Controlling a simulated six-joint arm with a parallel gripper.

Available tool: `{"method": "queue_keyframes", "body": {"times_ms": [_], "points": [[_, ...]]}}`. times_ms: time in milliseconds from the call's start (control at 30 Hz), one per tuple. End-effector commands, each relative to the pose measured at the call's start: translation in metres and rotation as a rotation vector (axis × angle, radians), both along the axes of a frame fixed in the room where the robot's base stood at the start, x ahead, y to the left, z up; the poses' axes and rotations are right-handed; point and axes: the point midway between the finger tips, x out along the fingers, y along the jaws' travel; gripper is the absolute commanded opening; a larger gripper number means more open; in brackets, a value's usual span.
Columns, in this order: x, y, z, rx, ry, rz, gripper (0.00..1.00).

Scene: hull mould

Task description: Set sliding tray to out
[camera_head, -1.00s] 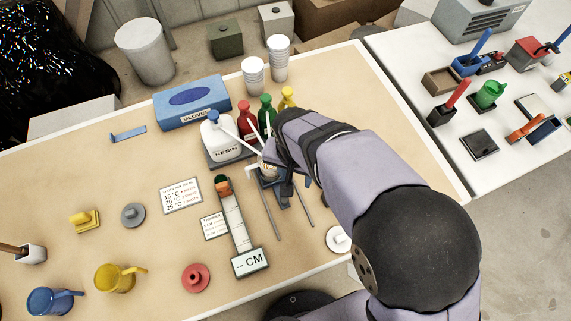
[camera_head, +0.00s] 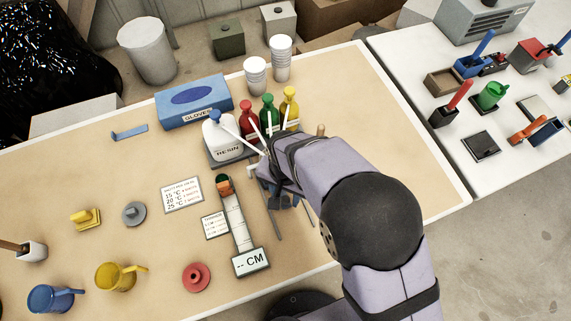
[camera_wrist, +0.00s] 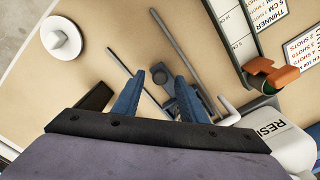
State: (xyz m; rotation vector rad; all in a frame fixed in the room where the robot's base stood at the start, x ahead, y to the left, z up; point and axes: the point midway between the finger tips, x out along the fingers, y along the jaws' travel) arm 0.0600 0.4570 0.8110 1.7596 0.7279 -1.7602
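My gripper (camera_wrist: 160,79) is open in the wrist view, with its two blue fingers apart and nothing visibly clamped between them. It also shows in the head view (camera_head: 284,199), low over the table right of the ruler gauge. A dark blue-grey fitting (camera_wrist: 196,103) lies beside and partly behind the right finger in the wrist view. It looks like part of the sliding tray, but I cannot tell for certain or read its position. Two thin grey rods, one on the left (camera_wrist: 121,62) and one on the right (camera_wrist: 176,48), lie near the fingers. My arm hides much of this spot in the head view.
The resin bottle (camera_head: 222,142) and the red (camera_head: 246,121), green (camera_head: 268,112) and yellow (camera_head: 290,105) bottles stand close behind my gripper. The CM gauge (camera_head: 250,262) is to its left. A white disc (camera_wrist: 61,39) lies on the table.

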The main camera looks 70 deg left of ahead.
Motion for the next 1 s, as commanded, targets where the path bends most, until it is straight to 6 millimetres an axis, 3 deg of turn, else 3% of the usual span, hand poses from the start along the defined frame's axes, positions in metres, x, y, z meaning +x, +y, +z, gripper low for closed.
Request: {"method": "queue_keyframes", "body": {"times_ms": [433, 600, 833, 1000], "points": [[0.0, 0.0, -0.01, 0.001, 0.0, 0.0, 0.39], [0.0, 0.0, -0.01, 0.001, 0.0, 0.0, 0.0], [0.0, -0.003, -0.01, 0.0, 0.0, 0.0, 0.0], [0.0, -0.023, -0.009, -0.003, 0.0, 0.0, 0.0]]}}
